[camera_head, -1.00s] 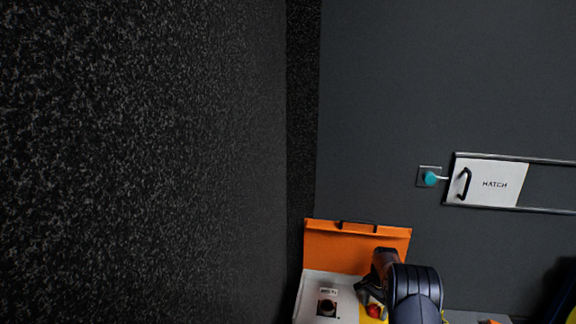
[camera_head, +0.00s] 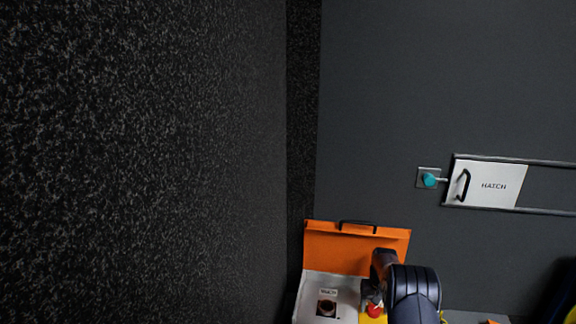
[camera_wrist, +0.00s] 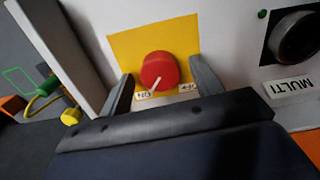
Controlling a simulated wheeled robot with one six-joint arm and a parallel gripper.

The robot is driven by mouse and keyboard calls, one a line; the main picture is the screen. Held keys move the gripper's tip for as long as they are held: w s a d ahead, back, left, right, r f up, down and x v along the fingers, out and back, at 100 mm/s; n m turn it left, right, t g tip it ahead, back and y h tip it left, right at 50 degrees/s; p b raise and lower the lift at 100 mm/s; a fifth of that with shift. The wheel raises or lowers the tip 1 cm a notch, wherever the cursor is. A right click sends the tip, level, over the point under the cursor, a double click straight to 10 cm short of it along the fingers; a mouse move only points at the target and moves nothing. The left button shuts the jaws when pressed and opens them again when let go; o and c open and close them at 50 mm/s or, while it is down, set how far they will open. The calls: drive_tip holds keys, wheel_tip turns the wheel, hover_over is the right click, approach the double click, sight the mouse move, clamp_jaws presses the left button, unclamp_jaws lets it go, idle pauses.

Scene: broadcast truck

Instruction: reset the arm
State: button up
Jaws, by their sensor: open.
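My gripper (camera_wrist: 163,85) is open in the wrist view, one finger on each side of a red rotary knob (camera_wrist: 159,70). The knob sits on a yellow plate with two small labels, one reading ON, and its white pointer line points toward that label. I cannot tell whether the fingers touch the knob. In the head view the red knob (camera_head: 375,310) shows at the bottom, beside my dark arm, which hides part of the panel; my fingertips are hardly visible there.
A white panel (camera_head: 345,286) has an orange flap (camera_head: 340,246) raised behind it. A black round socket (camera_wrist: 294,38) labelled MULTI is beside the knob.

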drive_tip(key=shift+n, duration=0.8)
wheel_tip(320, 180, up, 7)
drive_tip(key=p, duration=0.3)
